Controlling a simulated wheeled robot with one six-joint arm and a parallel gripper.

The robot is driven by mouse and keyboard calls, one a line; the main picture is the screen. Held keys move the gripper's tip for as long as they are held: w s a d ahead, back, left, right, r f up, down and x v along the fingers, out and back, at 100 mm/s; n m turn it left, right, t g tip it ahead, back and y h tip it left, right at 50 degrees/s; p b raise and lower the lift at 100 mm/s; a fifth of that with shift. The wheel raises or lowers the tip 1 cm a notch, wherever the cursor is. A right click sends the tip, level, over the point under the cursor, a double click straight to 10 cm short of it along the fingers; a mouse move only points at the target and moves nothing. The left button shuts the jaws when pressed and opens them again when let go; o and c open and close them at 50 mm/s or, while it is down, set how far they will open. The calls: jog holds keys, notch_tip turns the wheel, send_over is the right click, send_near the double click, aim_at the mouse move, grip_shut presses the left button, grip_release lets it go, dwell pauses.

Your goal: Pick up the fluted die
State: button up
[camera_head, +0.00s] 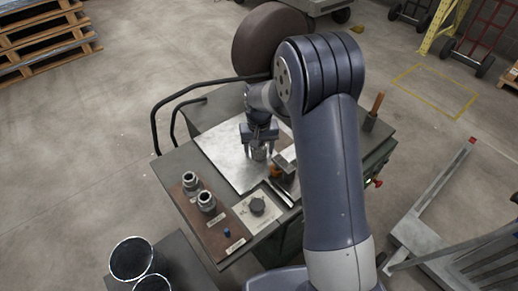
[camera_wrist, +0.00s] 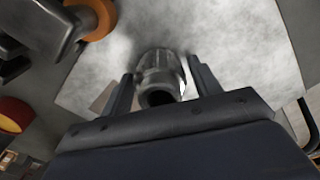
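A grey metal die with ridged sides (camera_wrist: 158,72), which looks like the fluted die, is between the two fingers of my gripper (camera_wrist: 160,90) in the wrist view. A dark round hole shows in its near end. The fingers flank it closely, with a thin bright strip by the right finger; I cannot tell whether they press on it. In the head view my gripper (camera_head: 259,142) points down over the metal sheet (camera_head: 222,160), with the die (camera_head: 258,154) at its fingertips. Whether the die touches the sheet is unclear.
Two more metal dies (camera_head: 191,183) (camera_head: 207,201) stand on a brown mat, near a small blue piece (camera_head: 227,232). A metal tool with an orange part (camera_wrist: 93,16) lies close beside my gripper.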

jog(key=c, duration=1.2)
jog(key=shift+c, duration=0.2)
jog(key=shift+r, duration=0.1)
